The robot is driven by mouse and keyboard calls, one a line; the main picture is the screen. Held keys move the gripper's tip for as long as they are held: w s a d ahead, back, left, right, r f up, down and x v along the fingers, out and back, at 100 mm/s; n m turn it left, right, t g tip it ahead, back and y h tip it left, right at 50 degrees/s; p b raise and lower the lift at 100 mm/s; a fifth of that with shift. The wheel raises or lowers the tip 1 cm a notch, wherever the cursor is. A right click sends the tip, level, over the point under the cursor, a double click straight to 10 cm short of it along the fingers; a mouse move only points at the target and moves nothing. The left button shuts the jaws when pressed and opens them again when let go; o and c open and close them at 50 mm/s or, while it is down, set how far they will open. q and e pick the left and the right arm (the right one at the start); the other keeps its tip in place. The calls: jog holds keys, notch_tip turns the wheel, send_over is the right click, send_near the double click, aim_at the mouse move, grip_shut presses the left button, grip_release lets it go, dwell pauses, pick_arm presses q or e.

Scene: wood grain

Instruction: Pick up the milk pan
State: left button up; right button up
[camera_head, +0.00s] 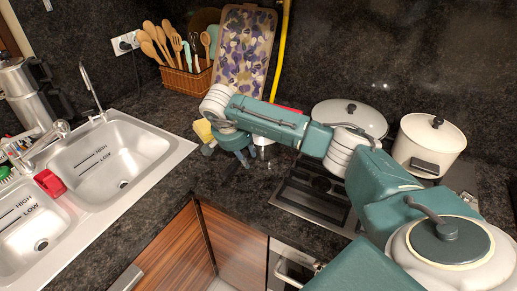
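My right gripper (240,157) hangs over the dark counter left of the hob, fingers pointing down. Its fingers are small and dark, and I cannot tell whether they are open or shut. A small silvery metal vessel (267,149), possibly the milk pan, stands just right of the gripper, mostly hidden behind my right arm. I cannot tell whether the fingers touch it. A red part (288,108) shows above the arm; I cannot tell what it belongs to. My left gripper is not in view.
A lidded wide pan (350,114) and a cream lidded pot (428,143) stand at the back right, by the hob (318,190). A utensil basket (186,79) and patterned board (243,50) stand at the back. The sink (150,140) is left; counter between is mostly clear.

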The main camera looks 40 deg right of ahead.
grip_shut()
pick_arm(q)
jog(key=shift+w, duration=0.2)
